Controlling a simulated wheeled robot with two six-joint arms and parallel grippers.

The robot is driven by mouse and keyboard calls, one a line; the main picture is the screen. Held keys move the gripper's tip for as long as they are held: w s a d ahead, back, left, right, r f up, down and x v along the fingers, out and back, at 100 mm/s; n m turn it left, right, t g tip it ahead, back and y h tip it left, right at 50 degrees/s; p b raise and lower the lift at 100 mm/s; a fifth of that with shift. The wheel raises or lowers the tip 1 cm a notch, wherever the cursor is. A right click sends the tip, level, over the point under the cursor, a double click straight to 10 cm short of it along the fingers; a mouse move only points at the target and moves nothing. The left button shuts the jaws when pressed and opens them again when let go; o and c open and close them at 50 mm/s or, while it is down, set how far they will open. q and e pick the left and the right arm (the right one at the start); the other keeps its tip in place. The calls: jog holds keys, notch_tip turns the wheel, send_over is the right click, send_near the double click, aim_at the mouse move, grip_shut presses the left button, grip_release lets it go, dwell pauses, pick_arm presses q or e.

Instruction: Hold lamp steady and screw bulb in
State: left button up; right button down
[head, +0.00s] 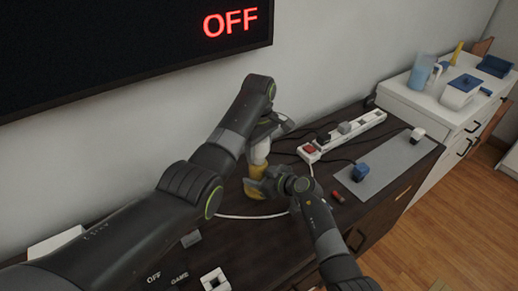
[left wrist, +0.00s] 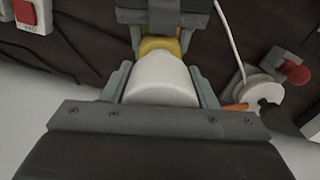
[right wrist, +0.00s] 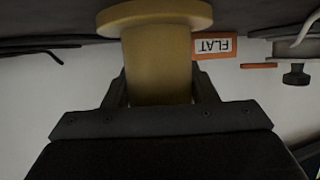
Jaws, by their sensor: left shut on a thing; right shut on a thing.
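The yellow lamp (head: 256,190) stands on the dark cabinet top, with its round base and stem showing in the right wrist view (right wrist: 157,65). My right gripper (head: 270,182) is shut on the lamp's stem. The white bulb (head: 260,151) is directly above the lamp and fills the middle of the left wrist view (left wrist: 163,80). My left gripper (head: 265,136) is shut on the bulb from above. The bulb's lower end meets the yellow lamp top (left wrist: 160,47); the thread is hidden, so I cannot tell how deep it sits.
A white power strip (head: 345,137) with plugs and dark cords lies right of the lamp. A white cable runs near the lamp. A wall screen (head: 130,45) reads OFF.

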pick_arm(q)
jog(key=m, duration=0.4)
jog(key=shift+m, duration=0.4)
jog(key=m, duration=0.4)
jog(key=shift+a, duration=0.1)
jog(key=m, duration=0.8)
jog(key=shift+m, duration=0.4)
jog(key=o, duration=1.1)
jog(key=shift+c, duration=0.2)
jog(key=shift+r, duration=2.2)
jog(key=shift+o, duration=0.6)
